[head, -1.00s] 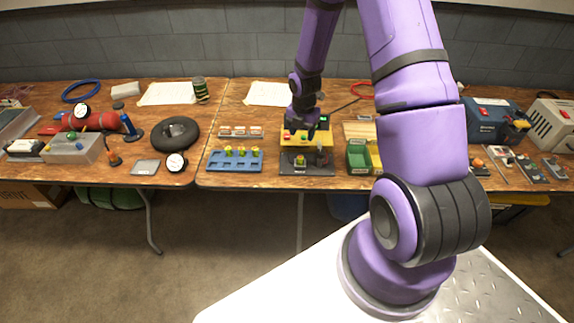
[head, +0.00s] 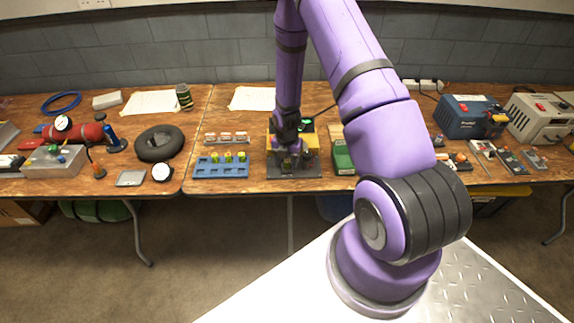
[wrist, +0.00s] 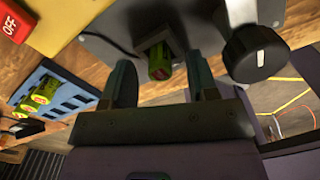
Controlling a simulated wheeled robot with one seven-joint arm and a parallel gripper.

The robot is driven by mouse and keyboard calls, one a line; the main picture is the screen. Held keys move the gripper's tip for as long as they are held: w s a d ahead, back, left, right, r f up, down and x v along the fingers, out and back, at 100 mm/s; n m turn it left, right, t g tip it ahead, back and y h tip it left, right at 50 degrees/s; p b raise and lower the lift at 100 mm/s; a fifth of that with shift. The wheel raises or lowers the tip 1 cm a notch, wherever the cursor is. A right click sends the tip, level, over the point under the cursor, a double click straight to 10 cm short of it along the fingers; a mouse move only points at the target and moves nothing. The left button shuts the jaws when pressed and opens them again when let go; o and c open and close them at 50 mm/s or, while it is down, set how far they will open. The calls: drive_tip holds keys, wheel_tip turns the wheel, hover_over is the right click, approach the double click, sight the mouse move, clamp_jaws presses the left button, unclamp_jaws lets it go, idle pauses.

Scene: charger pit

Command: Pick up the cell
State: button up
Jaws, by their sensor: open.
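A green cell (wrist: 159,66) with a reddish end sits in a square socket on the dark plate of a charger (wrist: 200,22). In the wrist view, my gripper (wrist: 163,85) is open, with one finger on either side of the cell and a gap to each. I cannot tell whether the fingertips reach down alongside it. In the head view, my gripper (head: 289,158) is over the dark charger base (head: 295,172), and the cell there is hidden by it. More green cells (wrist: 38,97) stand in the blue rack (wrist: 68,93), left of the charger.
A black knob (wrist: 254,54) stands close to the right finger. A yellow box with a red OFF button (wrist: 16,22) is at the upper left. In the head view, a green bin (head: 343,160) stands right of the charger, and the blue rack (head: 221,171) stands left.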

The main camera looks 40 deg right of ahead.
drive_tip(key=shift+f, duration=0.6)
clamp_jaws()
drive_tip(key=shift+r, duration=0.15)
